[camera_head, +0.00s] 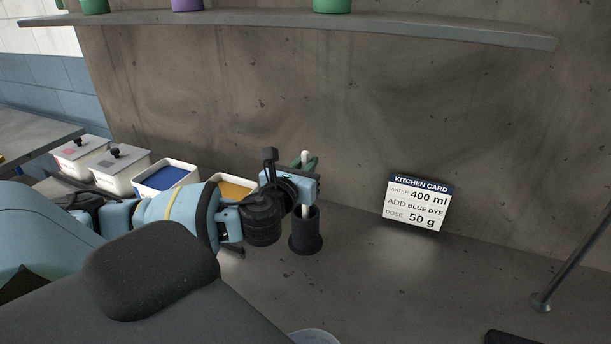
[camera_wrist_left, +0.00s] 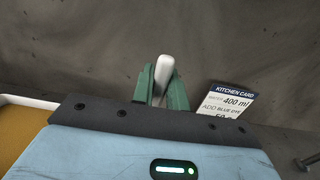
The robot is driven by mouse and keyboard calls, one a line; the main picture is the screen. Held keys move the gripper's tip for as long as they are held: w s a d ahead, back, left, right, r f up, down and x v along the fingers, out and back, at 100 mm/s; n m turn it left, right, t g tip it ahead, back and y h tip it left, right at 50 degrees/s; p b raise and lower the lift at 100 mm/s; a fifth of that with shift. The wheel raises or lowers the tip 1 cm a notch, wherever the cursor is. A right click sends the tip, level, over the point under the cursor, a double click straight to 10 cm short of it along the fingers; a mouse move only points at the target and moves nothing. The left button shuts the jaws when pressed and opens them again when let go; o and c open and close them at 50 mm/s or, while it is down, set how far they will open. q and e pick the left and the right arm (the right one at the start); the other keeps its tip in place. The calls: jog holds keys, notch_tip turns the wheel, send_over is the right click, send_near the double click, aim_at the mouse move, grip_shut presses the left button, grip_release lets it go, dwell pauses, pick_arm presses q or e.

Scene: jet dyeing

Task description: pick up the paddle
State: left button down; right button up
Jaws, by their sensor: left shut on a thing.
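The paddle (camera_head: 305,157) shows as a white rod standing upright in a dark cylindrical holder (camera_head: 306,238) on the counter. Its lower part is hidden inside the holder. My left gripper (camera_head: 309,165) is shut on the paddle's upper part, above the holder's rim. In the left wrist view the rounded white top of the paddle (camera_wrist_left: 165,70) sits between the two green fingers of my left gripper (camera_wrist_left: 163,85). My right gripper is not in view.
Several tubs stand left of the holder, including one with blue powder (camera_head: 165,178) and one with orange powder (camera_head: 236,189). A kitchen card (camera_head: 416,203) leans at the wall to the right. A shelf (camera_head: 290,22) runs overhead. The counter's middle right is clear.

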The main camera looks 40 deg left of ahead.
pick_arm(q)
notch_tip(320, 180, up, 18)
jog(key=shift+f, duration=0.15)
dwell(0.4)
dwell(0.4)
